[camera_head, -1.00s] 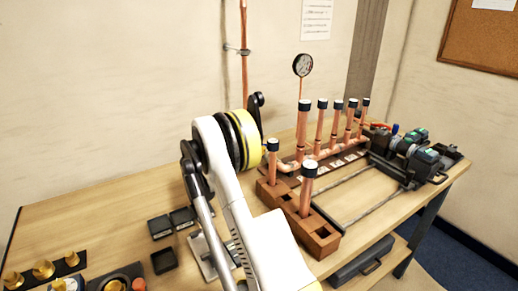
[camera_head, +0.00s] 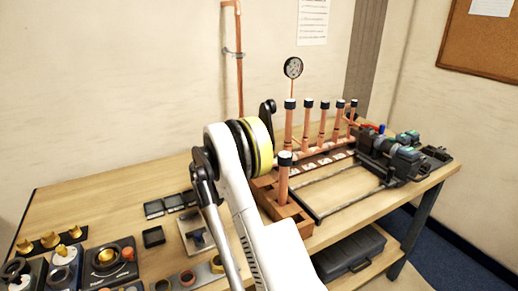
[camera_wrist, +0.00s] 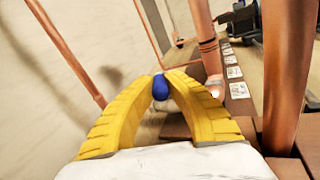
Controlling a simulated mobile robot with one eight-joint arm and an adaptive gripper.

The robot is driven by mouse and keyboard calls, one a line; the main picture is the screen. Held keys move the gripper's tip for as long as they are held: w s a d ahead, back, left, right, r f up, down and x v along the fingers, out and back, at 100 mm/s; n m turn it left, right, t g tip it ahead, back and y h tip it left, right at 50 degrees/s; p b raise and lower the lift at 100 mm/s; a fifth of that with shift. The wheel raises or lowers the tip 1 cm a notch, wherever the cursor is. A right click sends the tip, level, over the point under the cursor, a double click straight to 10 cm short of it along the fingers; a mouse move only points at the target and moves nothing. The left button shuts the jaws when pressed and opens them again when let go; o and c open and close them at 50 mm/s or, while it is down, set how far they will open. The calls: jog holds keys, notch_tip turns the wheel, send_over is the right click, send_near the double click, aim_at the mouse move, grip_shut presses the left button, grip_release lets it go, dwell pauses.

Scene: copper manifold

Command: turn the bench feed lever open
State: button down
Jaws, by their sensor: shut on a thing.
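In the wrist view my gripper (camera_wrist: 160,82) has its two yellow ribbed fingers closed around a small blue grip (camera_wrist: 160,88), which looks like the lever's handle. The tips touch it from both sides. The rest of the lever and its valve body are hidden behind the fingers, so I cannot tell its angle. In the head view my white arm covers this place, and neither the fingertips nor the held grip shows there.
The copper manifold (camera_head: 322,145) with several capped upright pipes stands right of my arm; one thick pipe (camera_wrist: 290,70) is close on the right in the wrist view. A gauge (camera_head: 293,67) rises behind. A wall pipe (camera_head: 239,80) runs up behind my arm.

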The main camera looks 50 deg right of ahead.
jog(key=shift+s+n+t, duration=0.25)
jog(key=shift+n+t, duration=0.55)
jog(key=shift+t, duration=0.3)
jog(key=c, duration=1.4)
grip_release()
jog(key=shift+d, duration=0.1)
jog(key=s+a, duration=0.1)
jog(key=a, duration=0.7)
jog(key=s+a, duration=0.1)
jog(key=a, duration=0.2)
jog(key=shift+s+a, duration=0.3)
jog(key=shift+a, duration=0.1)
